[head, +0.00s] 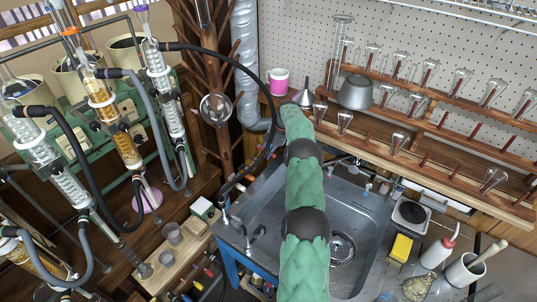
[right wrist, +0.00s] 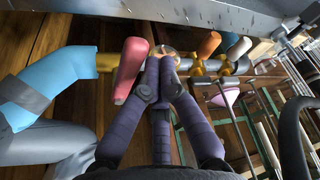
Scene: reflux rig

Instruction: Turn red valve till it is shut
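The red valve shows in the right wrist view as a thick red handle (right wrist: 131,69), tilted nearly upright, on a pipe run below a metal edge. My right gripper (right wrist: 160,62) has its two purple fingers brought together, with nothing visible between the tips. The tips are just right of the red handle, in front of a pale round fitting; I cannot tell whether they touch it. The fingers partly hide the pipe behind. In the head view my right arm in its green sleeve (head: 304,185) reaches over the sink, and its gripper is hidden. My left gripper is in neither view.
Right of the red handle on the pipe are an orange handle (right wrist: 208,43) and a whitish handle (right wrist: 239,48). A thick blue shape (right wrist: 48,85) stands at left. The head view shows the sink (head: 262,212), glass columns (head: 105,105) at left and a bottle rack (head: 440,125).

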